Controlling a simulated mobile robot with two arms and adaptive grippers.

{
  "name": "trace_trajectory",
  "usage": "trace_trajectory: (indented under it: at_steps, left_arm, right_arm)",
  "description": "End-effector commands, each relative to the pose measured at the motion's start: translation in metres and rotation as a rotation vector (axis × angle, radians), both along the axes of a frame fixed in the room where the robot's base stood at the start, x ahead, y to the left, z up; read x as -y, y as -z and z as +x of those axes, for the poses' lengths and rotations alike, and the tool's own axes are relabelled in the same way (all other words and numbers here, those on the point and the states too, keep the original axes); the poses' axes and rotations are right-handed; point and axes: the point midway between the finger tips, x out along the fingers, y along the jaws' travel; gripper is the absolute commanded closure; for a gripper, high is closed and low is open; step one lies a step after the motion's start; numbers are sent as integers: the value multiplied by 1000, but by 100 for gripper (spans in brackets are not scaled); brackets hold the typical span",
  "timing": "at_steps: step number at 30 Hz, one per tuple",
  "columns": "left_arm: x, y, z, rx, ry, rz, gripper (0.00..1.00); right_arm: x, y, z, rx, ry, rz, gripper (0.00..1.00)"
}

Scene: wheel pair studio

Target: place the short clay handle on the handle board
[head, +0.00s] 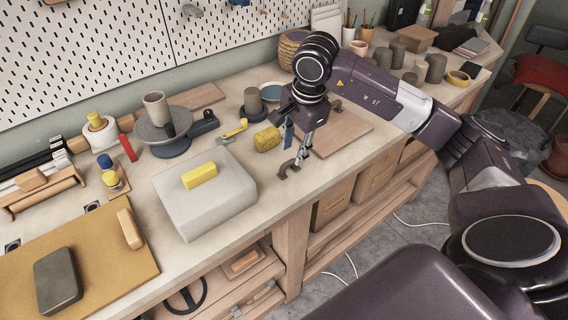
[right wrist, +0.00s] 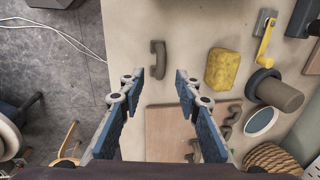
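A dark grey-brown clay handle (right wrist: 157,59) lies on the bench near its front edge; it also shows in the head view (head: 288,168), below my right gripper. My right gripper (right wrist: 161,84) is open and empty, its fingertips pointing down towards this handle and apart from it. The handle board, a flat wooden board (right wrist: 168,130), lies on the bench to the right of the gripper in the head view (head: 340,131). Other clay handles (right wrist: 230,121) lie at the board's edge in the wrist view. My left gripper is not in view.
A yellow sponge (right wrist: 222,69) lies close beside the handle. A grey cylinder tool (right wrist: 274,92), a small blue dish (right wrist: 262,120) and a woven basket (right wrist: 272,160) stand further along. A white block (head: 205,198) with a yellow bar (head: 199,175) sits left. The bench's front edge is near.

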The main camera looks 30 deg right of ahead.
Motion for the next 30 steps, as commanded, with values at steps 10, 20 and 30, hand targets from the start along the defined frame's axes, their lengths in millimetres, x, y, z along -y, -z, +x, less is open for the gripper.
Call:
trace_trajectory:
  at_steps: [10,20,30]
  left_arm:
    - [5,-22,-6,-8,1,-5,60]
    - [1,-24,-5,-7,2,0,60]
    - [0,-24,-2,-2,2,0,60]
  right_arm:
    - [-4,44,9,-6,-2,6,69]
    - [-3,65,14,0,-2,6,69]
    - [-4,64,14,-1,-1,7,97]
